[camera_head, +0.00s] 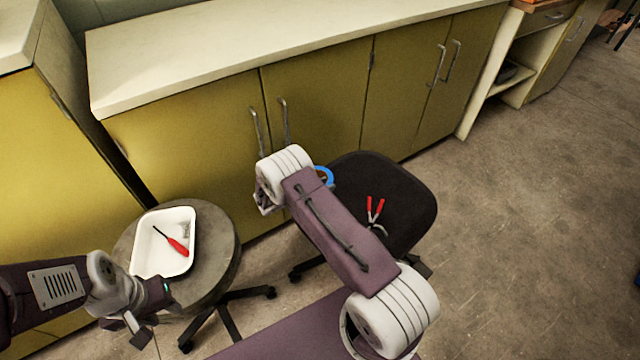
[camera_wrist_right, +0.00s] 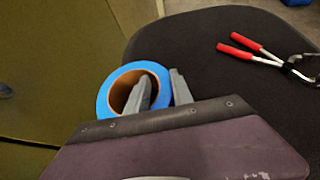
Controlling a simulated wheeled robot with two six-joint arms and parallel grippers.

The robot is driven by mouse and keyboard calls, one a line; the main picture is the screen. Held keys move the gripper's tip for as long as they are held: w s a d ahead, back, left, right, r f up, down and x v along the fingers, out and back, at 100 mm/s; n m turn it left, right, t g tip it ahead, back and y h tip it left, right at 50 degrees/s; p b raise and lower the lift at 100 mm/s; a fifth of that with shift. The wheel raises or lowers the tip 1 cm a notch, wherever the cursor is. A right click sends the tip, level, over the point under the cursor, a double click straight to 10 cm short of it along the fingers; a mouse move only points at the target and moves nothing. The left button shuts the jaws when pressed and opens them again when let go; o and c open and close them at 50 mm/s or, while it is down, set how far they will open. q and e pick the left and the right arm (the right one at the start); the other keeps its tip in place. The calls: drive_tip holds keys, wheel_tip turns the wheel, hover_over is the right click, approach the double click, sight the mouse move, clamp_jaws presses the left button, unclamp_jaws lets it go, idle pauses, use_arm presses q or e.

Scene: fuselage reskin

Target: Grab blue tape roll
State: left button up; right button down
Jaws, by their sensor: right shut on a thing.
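The blue tape roll (camera_wrist_right: 104,102) is a blue ring with a brown core in the right wrist view. It also shows in the head view (camera_head: 327,174) as a blue arc beside my right arm, at the left edge of the black stool seat. My right gripper (camera_wrist_right: 161,88) is shut on the roll's wall, one finger inside the hole and the other outside on the right. In the head view my right arm hides this gripper. My left gripper (camera_head: 132,328) is empty, its fingers apart, in front of the round grey stool.
Red-handled pliers (camera_head: 375,211) lie on the black stool seat (camera_head: 405,190). A white tray (camera_head: 150,262) with a red screwdriver (camera_head: 177,245) stands on the round grey stool (camera_head: 225,255). Yellow cabinets (camera_head: 200,150) line the back. The floor at right is clear.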

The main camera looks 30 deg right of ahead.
wheel_tip(320, 180, up, 5)
drive_tip(key=shift+p, duration=1.2)
drive_tip(key=s+a+r+p, duration=0.1)
drive_tip(key=s+r+p, duration=0.2)
drive_tip(key=s+r, duration=0.3)
drive_tip(key=shift+s+p, duration=0.3)
drive_tip(key=shift+s, duration=2.5)
